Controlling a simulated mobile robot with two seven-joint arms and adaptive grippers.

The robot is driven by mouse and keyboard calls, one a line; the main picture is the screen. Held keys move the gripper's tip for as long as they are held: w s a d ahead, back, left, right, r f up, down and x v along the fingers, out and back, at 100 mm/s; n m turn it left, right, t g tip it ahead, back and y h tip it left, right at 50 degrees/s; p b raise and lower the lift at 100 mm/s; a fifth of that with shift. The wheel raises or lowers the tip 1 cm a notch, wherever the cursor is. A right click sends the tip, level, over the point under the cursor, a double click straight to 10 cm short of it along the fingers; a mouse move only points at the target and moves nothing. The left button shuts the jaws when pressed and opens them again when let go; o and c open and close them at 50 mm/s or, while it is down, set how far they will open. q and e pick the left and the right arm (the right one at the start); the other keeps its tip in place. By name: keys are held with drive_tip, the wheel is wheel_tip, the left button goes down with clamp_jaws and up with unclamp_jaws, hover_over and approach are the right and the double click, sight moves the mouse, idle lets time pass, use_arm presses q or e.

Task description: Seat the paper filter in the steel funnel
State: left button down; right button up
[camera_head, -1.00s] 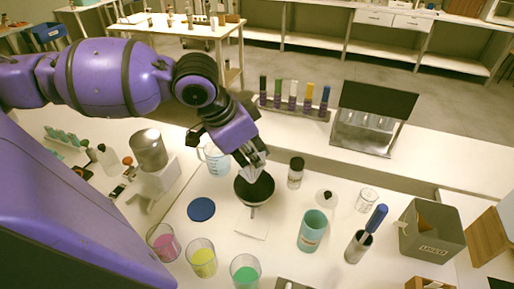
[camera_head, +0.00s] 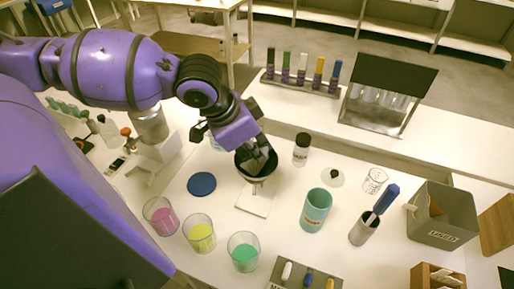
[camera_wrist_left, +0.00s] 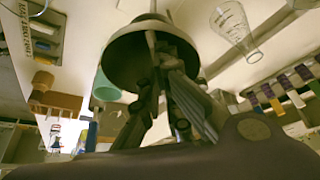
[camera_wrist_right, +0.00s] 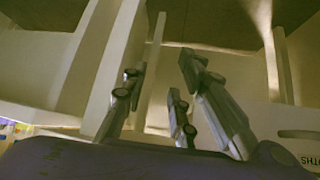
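The steel funnel (camera_head: 241,170) is a dark round bowl on a stand with a pale base plate (camera_head: 254,203). It also fills the upper middle of the left wrist view (camera_wrist_left: 122,60). My left gripper (camera_head: 259,162) reaches down into the bowl, fingertips inside the rim. In the left wrist view its fingers (camera_wrist_left: 160,65) lean close together.
Beakers of pink, yellow (camera_head: 200,235) and green liquid stand in front. A grey box (camera_head: 440,215) is at right.

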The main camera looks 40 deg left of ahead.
use_arm(q)
drive_tip(key=c, duration=2)
unclamp_jaws()
drive_tip(key=shift+c, duration=0.2)
drive_tip(key=shift+o, duration=0.9)
drive_tip(key=shift+s+a+r, duration=0.25)
drive_tip(key=shift+a+r, duration=0.05)
drive_tip(key=shift+r, duration=0.25)
drive_tip(key=shift+v, duration=2.2)
drive_tip(key=v, duration=0.6)
drive_tip(key=shift+r, duration=0.2)
